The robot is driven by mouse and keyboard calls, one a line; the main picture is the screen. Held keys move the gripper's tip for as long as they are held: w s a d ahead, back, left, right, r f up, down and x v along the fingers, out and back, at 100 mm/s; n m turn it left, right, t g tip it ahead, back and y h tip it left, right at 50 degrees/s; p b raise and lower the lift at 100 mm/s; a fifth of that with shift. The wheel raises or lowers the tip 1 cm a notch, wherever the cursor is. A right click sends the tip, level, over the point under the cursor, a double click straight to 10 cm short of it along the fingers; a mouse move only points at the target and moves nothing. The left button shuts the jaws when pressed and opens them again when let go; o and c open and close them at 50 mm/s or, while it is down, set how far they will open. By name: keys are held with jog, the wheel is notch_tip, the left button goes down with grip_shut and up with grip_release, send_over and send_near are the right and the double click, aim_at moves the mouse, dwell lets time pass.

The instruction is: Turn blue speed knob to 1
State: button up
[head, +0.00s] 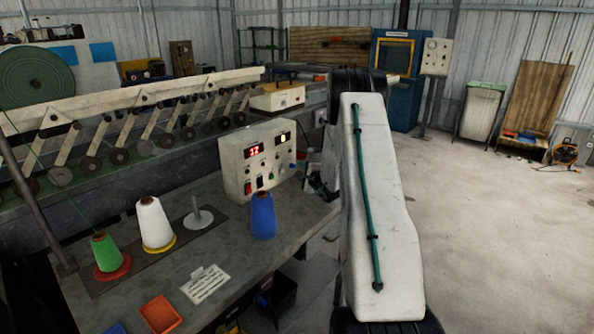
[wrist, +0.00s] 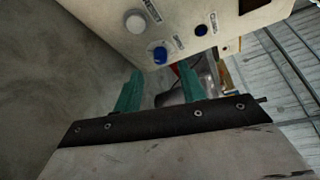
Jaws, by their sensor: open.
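The cream control box (head: 234,176) stands on the grey bench with its knobs on the front panel. In the wrist view a blue knob (wrist: 160,53) sticks out near the panel's edge, just beyond my fingertips. A white knob (wrist: 135,21) and a smaller round blue control (wrist: 201,30) sit near it. Their labels are too blurred to read, so I cannot tell the knob's setting. My gripper (wrist: 158,84) is open, its two teal fingers apart and empty, with the blue knob roughly ahead of the gap. In the head view my arm partly hides the gripper.
A blue thread cone (head: 263,216) stands on the bench before the box. White (head: 154,223) and green (head: 106,253) cones stand farther left. An orange tray (head: 160,314) lies at the front. The floor at right is open.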

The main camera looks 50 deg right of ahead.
jog(key=shift+v, duration=1.65)
